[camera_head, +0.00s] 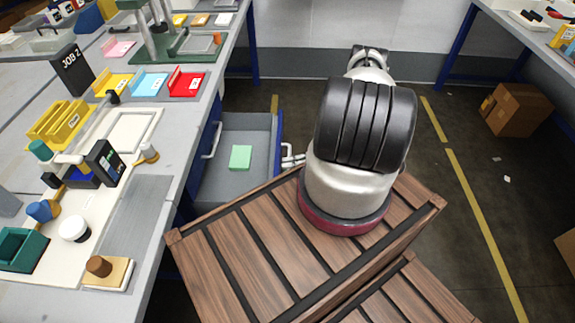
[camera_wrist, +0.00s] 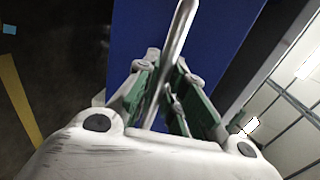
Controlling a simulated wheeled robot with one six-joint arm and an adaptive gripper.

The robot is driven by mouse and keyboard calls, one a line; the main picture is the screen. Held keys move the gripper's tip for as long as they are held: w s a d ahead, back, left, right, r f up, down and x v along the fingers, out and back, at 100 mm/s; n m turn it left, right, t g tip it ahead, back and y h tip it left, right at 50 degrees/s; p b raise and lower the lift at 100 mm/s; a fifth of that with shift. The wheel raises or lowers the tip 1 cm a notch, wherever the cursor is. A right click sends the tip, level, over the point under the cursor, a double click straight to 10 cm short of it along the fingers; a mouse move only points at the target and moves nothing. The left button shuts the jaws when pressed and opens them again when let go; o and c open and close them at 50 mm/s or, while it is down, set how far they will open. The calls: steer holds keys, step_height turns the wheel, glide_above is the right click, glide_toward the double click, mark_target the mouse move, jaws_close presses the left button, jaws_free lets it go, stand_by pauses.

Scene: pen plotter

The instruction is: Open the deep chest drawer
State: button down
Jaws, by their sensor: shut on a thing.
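The deep drawer (camera_head: 258,122) stands pulled out to the right from under the workbench. Its grey inside shows, with a light green block (camera_head: 240,157) lying on the floor of it. Its blue front (camera_head: 279,135) faces right, towards my arm; the blue front fills the middle of the wrist view (camera_wrist: 225,30). My gripper (camera_wrist: 165,65) is shut on the metal bar handle (camera_wrist: 182,22) of this front. In the head view, only a small part of my gripper shows beside the front; my arm hides the rest.
Another bar handle (camera_head: 212,140) sticks out from the blue chest under the bench, above the open drawer. The workbench (camera_head: 150,205) carries trays, blocks and a JOB 2 sign.

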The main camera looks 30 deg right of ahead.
steer(key=c, duration=1.5)
jaws_free()
steer(key=v, duration=1.2)
